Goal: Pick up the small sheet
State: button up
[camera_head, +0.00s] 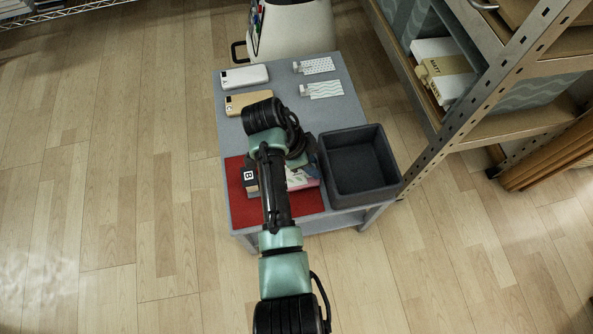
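Two small patterned sheets lie at the back right of the grey table (290,75). The farther sheet (318,65) has a dotted pattern and the nearer sheet (325,89) has wavy lines. Each has a small pale piece at its left end. The farther one looks slightly smaller. My arm reaches over the front of the table and bends down above the red mat (235,205). My gripper is mostly hidden behind my own arm links, and its fingers cannot be made out. It is apart from both sheets, nearer the table's front.
A white phone (245,76) and a tan phone (247,102) lie at the back left. An empty dark open bin (362,205) stands at the front right. A colourful item (303,180) on the mat is partly hidden by my arm. A metal shelf (480,110) stands to the right.

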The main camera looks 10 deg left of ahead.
grip_shut()
jog(key=shift+r, duration=0.1)
